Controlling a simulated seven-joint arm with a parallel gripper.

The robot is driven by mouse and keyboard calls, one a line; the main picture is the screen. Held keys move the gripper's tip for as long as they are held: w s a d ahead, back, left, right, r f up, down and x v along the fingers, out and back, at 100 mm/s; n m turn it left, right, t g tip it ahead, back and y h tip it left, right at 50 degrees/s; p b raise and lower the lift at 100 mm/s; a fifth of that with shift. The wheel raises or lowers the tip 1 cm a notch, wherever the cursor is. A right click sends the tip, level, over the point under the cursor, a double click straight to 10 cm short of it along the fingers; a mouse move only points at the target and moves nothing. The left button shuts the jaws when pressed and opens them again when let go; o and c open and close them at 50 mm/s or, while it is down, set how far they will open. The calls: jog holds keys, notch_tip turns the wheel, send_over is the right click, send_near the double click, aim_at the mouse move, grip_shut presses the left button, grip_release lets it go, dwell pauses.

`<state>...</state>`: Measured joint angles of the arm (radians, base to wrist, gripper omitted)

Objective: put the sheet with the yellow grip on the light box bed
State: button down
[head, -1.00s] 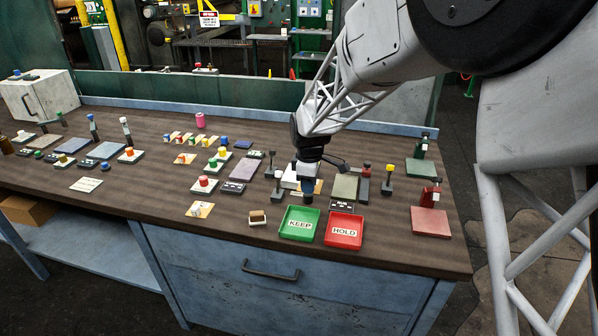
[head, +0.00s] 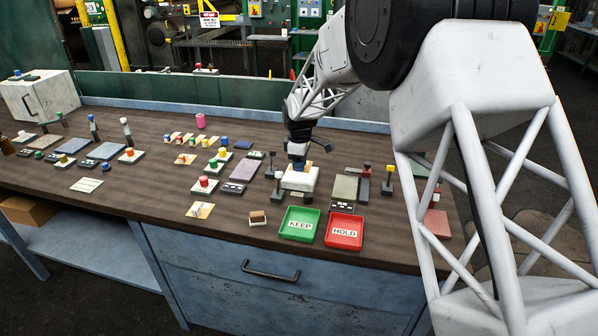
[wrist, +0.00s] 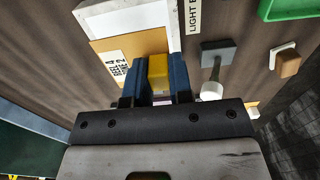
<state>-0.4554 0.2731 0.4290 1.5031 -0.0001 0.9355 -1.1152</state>
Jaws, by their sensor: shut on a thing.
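My gripper (wrist: 157,78) is shut on the yellow grip (wrist: 158,70) of a tan sheet (wrist: 105,48), with a blue finger on each side. The sheet carries a white printed label, partly cut off by the fingers. The white light box (wrist: 168,18) lies past the sheet in the wrist view, and the sheet covers part of it. In the head view my gripper (head: 297,164) is at the back edge of the light box (head: 299,181). The sheet is hard to make out there. I cannot tell whether it touches the box.
A green KEEP tray (head: 299,236) and a red HOLD tray (head: 344,246) stand in front of the light box. A dark post (head: 278,188) stands just left of it, and a grey-green plate (head: 345,188) lies to its right. Several coloured-knob pieces fill the left of the bench.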

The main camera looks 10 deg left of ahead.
aim_at(299, 178)
jog(key=shift+w+a, duration=0.2)
jog(key=shift+w, duration=0.2)
jog(key=shift+f, duration=0.1)
jog(key=shift+f, duration=1.7)
jog(key=shift+f, duration=0.1)
jog(key=c, duration=1)
grip_release()
notch_tip(299, 178, up, 12)
jog(key=shift+r, duration=0.1)
